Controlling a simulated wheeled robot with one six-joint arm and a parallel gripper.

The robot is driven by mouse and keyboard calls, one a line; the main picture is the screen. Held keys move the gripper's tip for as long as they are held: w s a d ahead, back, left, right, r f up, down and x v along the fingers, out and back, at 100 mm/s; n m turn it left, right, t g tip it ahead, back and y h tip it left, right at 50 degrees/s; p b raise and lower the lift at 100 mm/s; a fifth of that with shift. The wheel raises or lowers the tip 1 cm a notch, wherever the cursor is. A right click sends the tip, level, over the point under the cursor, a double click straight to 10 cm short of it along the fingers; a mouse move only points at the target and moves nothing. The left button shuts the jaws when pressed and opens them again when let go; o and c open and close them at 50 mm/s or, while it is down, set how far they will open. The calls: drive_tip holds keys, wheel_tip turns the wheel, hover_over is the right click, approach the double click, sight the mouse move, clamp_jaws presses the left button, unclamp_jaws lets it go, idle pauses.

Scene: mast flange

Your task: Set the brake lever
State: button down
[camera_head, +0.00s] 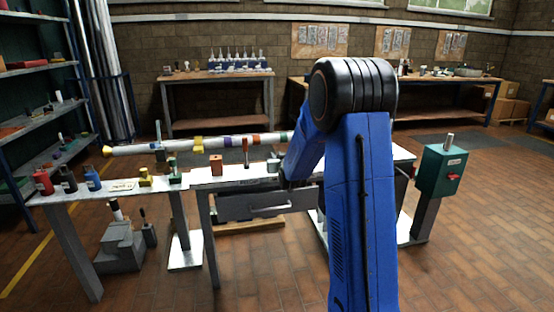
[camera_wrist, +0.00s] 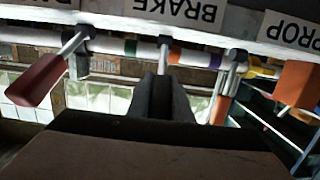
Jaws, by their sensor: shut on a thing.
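In the wrist view a BRAKE label (camera_wrist: 178,10), upside down, sits on a pale panel edge. A metal lever shaft (camera_wrist: 164,46) comes out below it and runs between the dark fingers of my gripper (camera_wrist: 162,88). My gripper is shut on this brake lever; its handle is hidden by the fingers. In the head view my blue arm (camera_head: 360,210) reaches to the workbench (camera_head: 240,180) and hides my gripper and the brake lever.
In the wrist view a red-handled lever (camera_wrist: 38,80) stands left of my gripper. A metal shaft (camera_wrist: 233,65) and an orange handle (camera_wrist: 297,84) near the PROP label (camera_wrist: 290,30) are at right. A banded mast (camera_head: 200,144) lies along the bench. A green box (camera_head: 440,172) stands right.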

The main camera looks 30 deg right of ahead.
drive_tip(key=g, duration=0.1)
drive_tip(key=w+r+g, duration=0.1)
drive_tip(key=w+g+y, duration=0.1)
drive_tip(key=shift+d+r, duration=0.15)
drive_tip(key=shift+d, duration=0.1)
drive_tip(key=shift+w+d+r+g, duration=0.15)
drive_tip(key=shift+w+d+g, duration=0.15)
drive_tip(key=shift+w+g, duration=0.5)
drive_tip(key=shift+w+d+g+y, duration=0.1)
drive_tip(key=shift+w+g+y, duration=0.25)
drive_tip(key=shift+g, duration=0.4)
drive_tip(key=shift+w+d+g+y, duration=0.1)
drive_tip(key=shift+w+g+y, duration=0.2)
drive_tip(key=shift+g, duration=0.45)
drive_tip(key=shift+w+d+g+y, duration=0.2)
drive_tip(key=shift+w+g+y, duration=0.15)
drive_tip(key=shift+w+g, duration=0.65)
drive_tip(key=shift+s+g, duration=0.2)
drive_tip(key=shift+g, duration=0.1)
drive_tip(key=c, duration=1.6)
unclamp_jaws()
